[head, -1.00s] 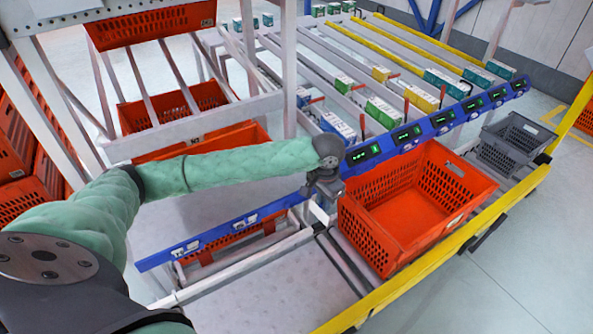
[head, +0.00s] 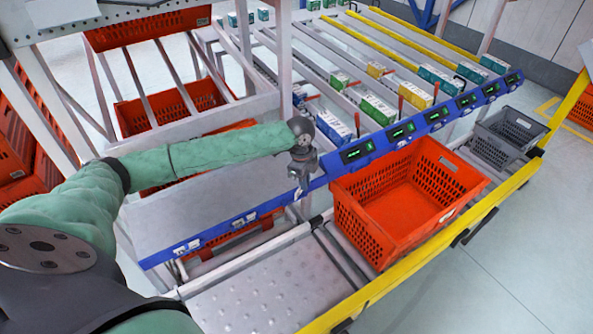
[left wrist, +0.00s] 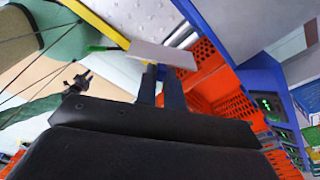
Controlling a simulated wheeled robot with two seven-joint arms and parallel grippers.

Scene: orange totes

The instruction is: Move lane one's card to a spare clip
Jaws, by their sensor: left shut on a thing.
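My left gripper (head: 301,180) hangs in front of the blue rail (head: 330,174), left of the first lit display (head: 357,153). In the left wrist view its two dark fingers (left wrist: 161,84) are shut on a thin white card (left wrist: 162,53), held by its edge. In the head view the card is mostly lost against the gripper. Small white cards or clips sit on the rail to the left, one pair (head: 187,246) near its left end and another (head: 244,219) nearer the gripper. I cannot tell which clips are empty. My right gripper is not in view.
A large empty orange tote (head: 405,203) stands right of the gripper, below the rail; a grey tote (head: 506,136) is farther right. Several cartons (head: 334,127) lie in the lanes behind the displays. A yellow bar (head: 400,278) runs along the front.

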